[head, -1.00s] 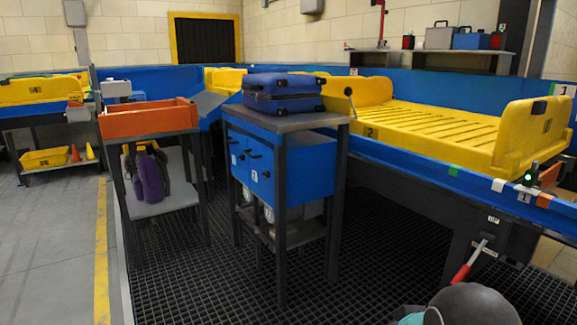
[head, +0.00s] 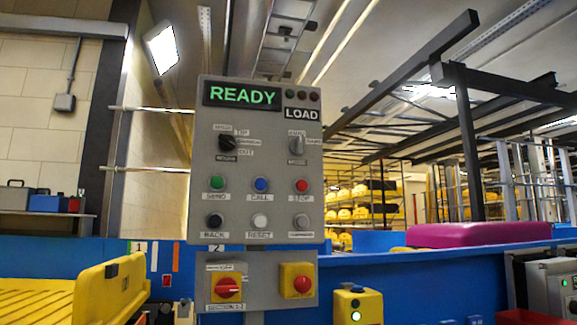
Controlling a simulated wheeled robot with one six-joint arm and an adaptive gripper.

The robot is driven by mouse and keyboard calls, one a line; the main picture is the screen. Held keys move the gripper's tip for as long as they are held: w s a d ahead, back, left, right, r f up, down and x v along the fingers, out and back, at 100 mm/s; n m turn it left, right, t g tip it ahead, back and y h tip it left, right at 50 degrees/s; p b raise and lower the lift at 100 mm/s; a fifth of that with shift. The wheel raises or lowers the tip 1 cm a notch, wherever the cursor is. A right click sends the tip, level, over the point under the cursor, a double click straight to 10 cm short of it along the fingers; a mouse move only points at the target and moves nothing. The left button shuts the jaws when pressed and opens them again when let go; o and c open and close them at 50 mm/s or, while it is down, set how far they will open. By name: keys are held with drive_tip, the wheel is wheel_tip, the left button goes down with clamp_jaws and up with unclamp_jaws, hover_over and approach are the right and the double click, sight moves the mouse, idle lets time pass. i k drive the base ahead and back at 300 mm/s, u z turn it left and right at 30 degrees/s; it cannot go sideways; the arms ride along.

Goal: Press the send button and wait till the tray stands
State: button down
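The grey control panel (head: 262,165) stands upright in the middle of the head view. Its display (head: 241,95) reads READY in green, with a LOAD label beside it. The green send button (head: 217,183) is at the left of the upper button row, with a blue call button (head: 261,184) and a red stop button (head: 302,186) to its right. A yellow tray (head: 95,290) shows in part at the lower left; the rest is cut off by the frame. My gripper is not in view.
Below the panel are a red rotary switch (head: 228,288) on yellow and a red knob (head: 297,281). A yellow box with a green light (head: 357,306) stands to the right. The blue conveyor wall (head: 430,285) runs behind. A magenta case (head: 478,234) lies at right.

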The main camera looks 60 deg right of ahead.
sight(216, 182)
drive_tip(key=z, duration=1.7)
